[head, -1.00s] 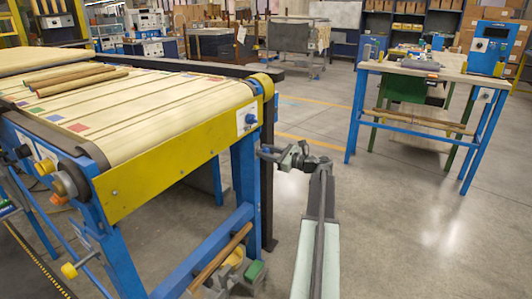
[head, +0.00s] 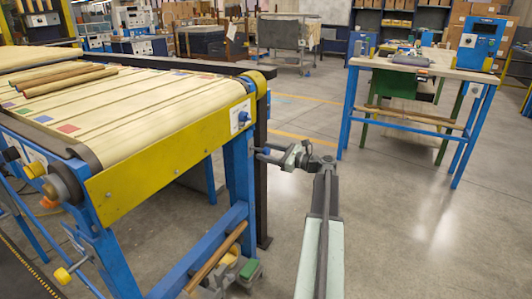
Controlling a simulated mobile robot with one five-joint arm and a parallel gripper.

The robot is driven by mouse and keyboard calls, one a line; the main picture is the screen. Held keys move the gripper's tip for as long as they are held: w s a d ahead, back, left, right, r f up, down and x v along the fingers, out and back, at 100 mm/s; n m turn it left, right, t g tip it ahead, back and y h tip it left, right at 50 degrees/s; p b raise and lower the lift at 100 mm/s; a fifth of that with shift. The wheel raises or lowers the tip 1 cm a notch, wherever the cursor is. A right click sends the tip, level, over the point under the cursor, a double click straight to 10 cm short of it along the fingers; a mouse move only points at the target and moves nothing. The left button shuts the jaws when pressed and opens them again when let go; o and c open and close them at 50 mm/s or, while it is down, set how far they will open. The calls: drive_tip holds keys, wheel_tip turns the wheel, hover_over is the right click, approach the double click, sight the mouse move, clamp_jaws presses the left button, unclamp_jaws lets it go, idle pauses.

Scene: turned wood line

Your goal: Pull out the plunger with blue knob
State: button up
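A small blue knob (head: 242,117) sits on a white plate at the right end of the yellow side rail of the conveyor (head: 170,155). It looks pushed in close to the plate, but it is too small to tell for sure. My gripper (head: 259,153) is in the middle of the picture, below and a little right of the knob, beside the blue conveyor leg. Its fingers point left with a gap between them, and they hold nothing. It appears apart from the knob.
Yellow knobs (head: 62,276) stick out at the conveyor's near left end. Wooden rods (head: 68,80) lie on the belt. A blue-legged workbench (head: 440,68) stands at the right. A dark post (head: 262,190) stands behind my gripper. Open floor (head: 400,220) lies to the right.

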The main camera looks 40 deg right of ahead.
drive_tip(key=v, duration=0.7)
drive_tip(key=shift+s, duration=0.35)
